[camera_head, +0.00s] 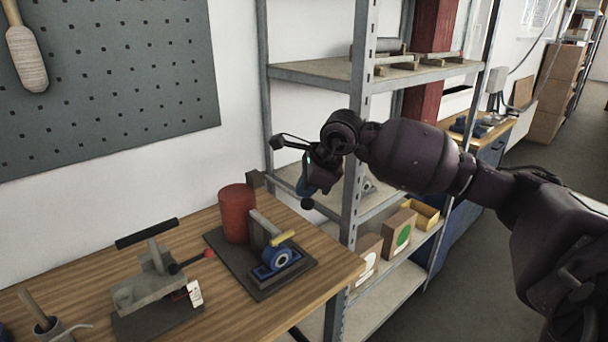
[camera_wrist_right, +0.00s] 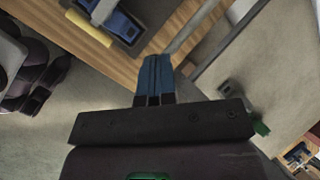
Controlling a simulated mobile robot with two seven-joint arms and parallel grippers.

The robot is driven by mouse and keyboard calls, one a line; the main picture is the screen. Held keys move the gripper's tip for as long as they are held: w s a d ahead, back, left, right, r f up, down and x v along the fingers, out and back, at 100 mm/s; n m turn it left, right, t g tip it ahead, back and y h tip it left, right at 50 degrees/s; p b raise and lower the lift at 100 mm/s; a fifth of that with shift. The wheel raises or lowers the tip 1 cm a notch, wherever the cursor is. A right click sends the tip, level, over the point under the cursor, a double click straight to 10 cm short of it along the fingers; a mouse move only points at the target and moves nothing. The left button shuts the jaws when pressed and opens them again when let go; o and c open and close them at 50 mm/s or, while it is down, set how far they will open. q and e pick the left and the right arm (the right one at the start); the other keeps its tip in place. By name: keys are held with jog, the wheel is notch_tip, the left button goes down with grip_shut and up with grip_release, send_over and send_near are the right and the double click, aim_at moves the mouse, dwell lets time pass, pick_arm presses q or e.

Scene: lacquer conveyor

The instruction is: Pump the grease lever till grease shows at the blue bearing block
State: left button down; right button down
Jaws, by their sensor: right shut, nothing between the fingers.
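The blue bearing block (camera_head: 272,264) sits on a dark base plate (camera_head: 262,290) on the wooden bench, with a pale ring in its face. I cannot make out any grease on it. A red cylinder (camera_head: 237,214) stands behind it on the same plate. The yellow grip (camera_head: 283,238) of the grease lever is just above the block. My right gripper (camera_head: 306,188) is in the air above and right of the plate, apart from the lever. In the right wrist view its blue fingers (camera_wrist_right: 155,75) are together and empty; the yellow grip (camera_wrist_right: 89,27) and block (camera_wrist_right: 122,24) show at the top.
Left on the bench is a grey clamp device (camera_head: 150,288) with a black handle, red knob and white tag. A metal shelf (camera_head: 355,130) stands close behind my right arm, with small boxes (camera_head: 400,232) on its lower level. The bench ends right of the plate.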

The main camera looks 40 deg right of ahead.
dwell(0.3)
notch_tip(320, 180, up, 7)
jog(key=w+p, duration=0.1)
jog(key=w, duration=0.1)
dwell(1.1)
jog(key=shift+w+f, duration=0.1)
jog(key=shift+f, duration=0.05)
jog(key=shift+w+a+r+p, duration=0.1)
jog(key=shift+w+r+p, duration=0.2)
jog(key=shift+r, duration=0.5)
jog(key=shift+w+r+p, duration=0.2)
jog(key=shift+r+p, duration=0.1)
jog(key=shift+r, duration=0.5)
jog(key=shift+w+a+r+p, duration=0.1)
jog(key=shift+w+r+p, duration=0.2)
jog(key=shift+r, duration=0.5)
